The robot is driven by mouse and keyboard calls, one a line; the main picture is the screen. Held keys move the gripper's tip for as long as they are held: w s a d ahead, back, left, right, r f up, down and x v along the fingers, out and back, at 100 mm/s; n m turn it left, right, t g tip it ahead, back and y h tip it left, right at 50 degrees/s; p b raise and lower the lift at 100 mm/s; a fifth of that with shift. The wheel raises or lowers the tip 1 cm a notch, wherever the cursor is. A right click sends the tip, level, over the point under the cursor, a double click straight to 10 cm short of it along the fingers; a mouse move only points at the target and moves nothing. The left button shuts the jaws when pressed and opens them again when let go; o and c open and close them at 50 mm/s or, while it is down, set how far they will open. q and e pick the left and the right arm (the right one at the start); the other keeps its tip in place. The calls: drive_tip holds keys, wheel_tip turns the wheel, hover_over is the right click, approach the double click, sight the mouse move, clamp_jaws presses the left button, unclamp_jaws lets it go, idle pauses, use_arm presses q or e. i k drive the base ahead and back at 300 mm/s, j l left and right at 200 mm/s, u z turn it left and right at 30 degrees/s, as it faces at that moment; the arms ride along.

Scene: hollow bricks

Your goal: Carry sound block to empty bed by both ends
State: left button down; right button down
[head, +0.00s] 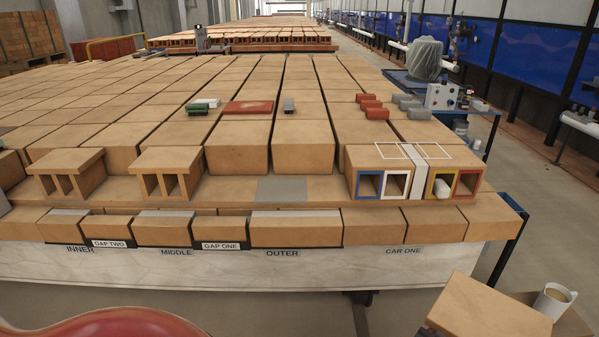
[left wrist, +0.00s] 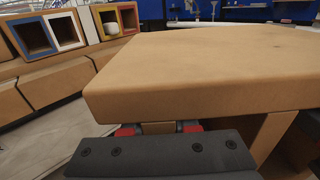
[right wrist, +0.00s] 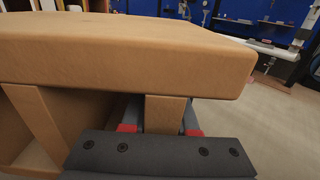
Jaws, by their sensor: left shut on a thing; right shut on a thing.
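The tan hollow block (head: 490,312) is at the bottom right of the head view, with only its top clearly showing. My left gripper (left wrist: 159,129) is shut on an upright wall (left wrist: 158,128) at one end of the block (left wrist: 200,65), below its top slab. My right gripper (right wrist: 162,130) is shut on an upright wall (right wrist: 165,113) at the other end of the block (right wrist: 130,50). I cannot tell whether the block is clear of its support. A bare grey bed (head: 282,189) lies above the OUTER label. Two hollow blocks (head: 66,172) (head: 166,172) stand to its left.
A block with blue, white, yellow and red framed openings (head: 417,172) stands right of the bed; a white object (head: 441,188) sits in the yellow one. A mug (head: 553,300) stands close beside the held block. Dark gaps between front bricks are labelled GAP ONE (head: 221,246) and GAP TWO (head: 109,243).

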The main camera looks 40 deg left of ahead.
sight(282, 188)
drive_tip(key=u, duration=1.1)
